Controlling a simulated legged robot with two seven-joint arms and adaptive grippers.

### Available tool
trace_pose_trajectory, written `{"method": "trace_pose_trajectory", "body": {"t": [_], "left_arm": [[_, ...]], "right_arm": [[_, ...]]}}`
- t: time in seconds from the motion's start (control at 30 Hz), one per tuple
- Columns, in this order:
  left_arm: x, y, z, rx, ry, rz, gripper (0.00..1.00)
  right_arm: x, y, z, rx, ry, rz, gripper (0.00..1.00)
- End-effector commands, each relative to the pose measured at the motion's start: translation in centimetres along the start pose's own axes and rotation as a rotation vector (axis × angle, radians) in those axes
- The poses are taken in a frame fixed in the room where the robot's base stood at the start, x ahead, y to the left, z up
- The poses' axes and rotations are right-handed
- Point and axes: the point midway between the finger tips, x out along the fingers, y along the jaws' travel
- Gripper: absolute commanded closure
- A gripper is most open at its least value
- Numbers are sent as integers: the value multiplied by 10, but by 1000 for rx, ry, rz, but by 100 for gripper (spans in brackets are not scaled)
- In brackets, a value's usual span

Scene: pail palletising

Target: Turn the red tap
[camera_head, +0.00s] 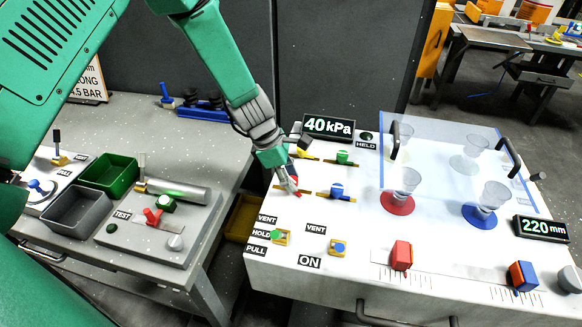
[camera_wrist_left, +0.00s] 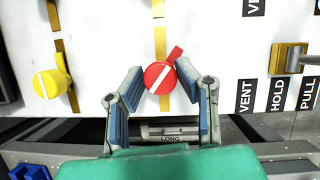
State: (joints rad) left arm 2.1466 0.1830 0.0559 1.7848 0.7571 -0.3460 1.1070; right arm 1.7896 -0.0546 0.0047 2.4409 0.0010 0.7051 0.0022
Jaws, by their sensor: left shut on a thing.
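The red tap (camera_wrist_left: 158,82) is a round red knob with a white diagonal stripe and a short handle pointing up and to the right in the left wrist view. It sits on a yellow strip near the edge of the white panel (camera_head: 370,240). In the head view only a small red part of the tap (camera_head: 297,194) shows below the fingers. My left gripper (camera_wrist_left: 160,70) is shut on the tap, with a blue-padded finger at each side of the knob. In the head view the left gripper (camera_head: 289,182) reaches down onto the panel's left side. My right gripper is not in view.
A yellow tap (camera_wrist_left: 50,82) is left of the red one in the wrist view. A blue tap (camera_head: 337,190) and a green tap (camera_head: 343,156) stand nearby. A clear plate with handles (camera_head: 445,150) and several cups are farther right. A grey bench (camera_head: 110,285) stands left, across a gap.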

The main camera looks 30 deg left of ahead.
Motion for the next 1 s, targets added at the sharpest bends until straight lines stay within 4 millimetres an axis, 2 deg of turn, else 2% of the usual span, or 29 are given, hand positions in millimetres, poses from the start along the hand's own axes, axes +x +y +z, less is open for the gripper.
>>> {"method": "trace_pose_trajectory", "body": {"t": [0.03,0.1,0.4,0.7,1.0], "left_arm": [[-5,4,2,40,0,-7,100],[-4,5,1,102,1,-32,100],[-2,5,1,366,3,-140,100],[-1,5,1,611,3,-242,100],[0,5,1,781,3,-312,100]], "right_arm": [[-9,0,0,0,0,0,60],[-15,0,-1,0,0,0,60],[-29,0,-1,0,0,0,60],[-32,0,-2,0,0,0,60],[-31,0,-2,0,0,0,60]]}}
